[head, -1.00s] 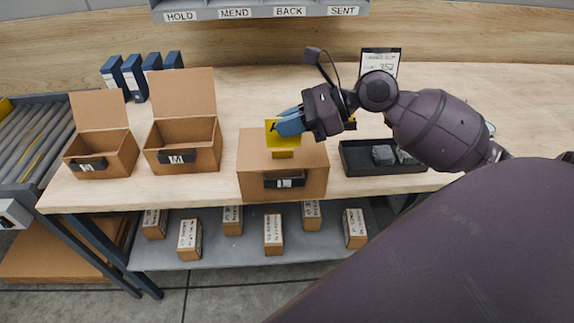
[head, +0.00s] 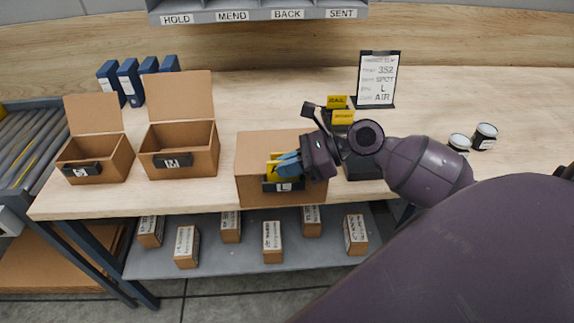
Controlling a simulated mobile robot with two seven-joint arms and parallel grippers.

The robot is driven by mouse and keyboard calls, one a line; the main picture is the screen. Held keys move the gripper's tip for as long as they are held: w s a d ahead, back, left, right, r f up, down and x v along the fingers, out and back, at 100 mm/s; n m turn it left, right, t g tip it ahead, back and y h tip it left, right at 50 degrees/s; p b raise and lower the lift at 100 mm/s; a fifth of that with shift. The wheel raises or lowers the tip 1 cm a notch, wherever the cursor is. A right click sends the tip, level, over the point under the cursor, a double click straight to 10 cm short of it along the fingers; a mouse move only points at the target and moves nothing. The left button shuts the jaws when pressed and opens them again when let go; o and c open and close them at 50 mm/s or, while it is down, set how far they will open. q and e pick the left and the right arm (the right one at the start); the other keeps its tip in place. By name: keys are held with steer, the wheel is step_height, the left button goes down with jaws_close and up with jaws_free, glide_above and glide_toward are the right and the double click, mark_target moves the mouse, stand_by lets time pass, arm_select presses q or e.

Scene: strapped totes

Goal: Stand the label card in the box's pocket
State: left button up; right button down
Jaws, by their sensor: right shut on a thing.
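The closed brown box (head: 255,147) marked L stands near the front edge of the bench. Its black pocket (head: 272,187) is on the front face. My right gripper (head: 286,166) has blue fingers shut on the yellow label card (head: 273,169), just above the pocket. The card is upright, and its lower edge meets the pocket's top. I cannot tell whether it is inside the pocket or in front of it. The fingers cover part of the card. My left gripper is not in view.
Two open boxes, S (head: 92,160) and M (head: 180,150), stand to the left. Behind my right arm are yellow cards in a dark rack (head: 340,117) and an order stand (head: 377,80) reading SPOT, L, AIR. Two small tins (head: 485,136) are at right.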

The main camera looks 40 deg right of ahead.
steer(key=shift+f, duration=0.1)
steer(key=c, duration=1.3)
jaws_free()
steer(key=shift+s+d+r, duration=0.1)
steer(key=shift+d+r, duration=0.1)
steer(key=v, duration=1.1)
steer(key=shift+d+r+p, duration=0.2)
steer(key=shift+p, duration=0.2)
steer(key=shift+s, duration=0.1)
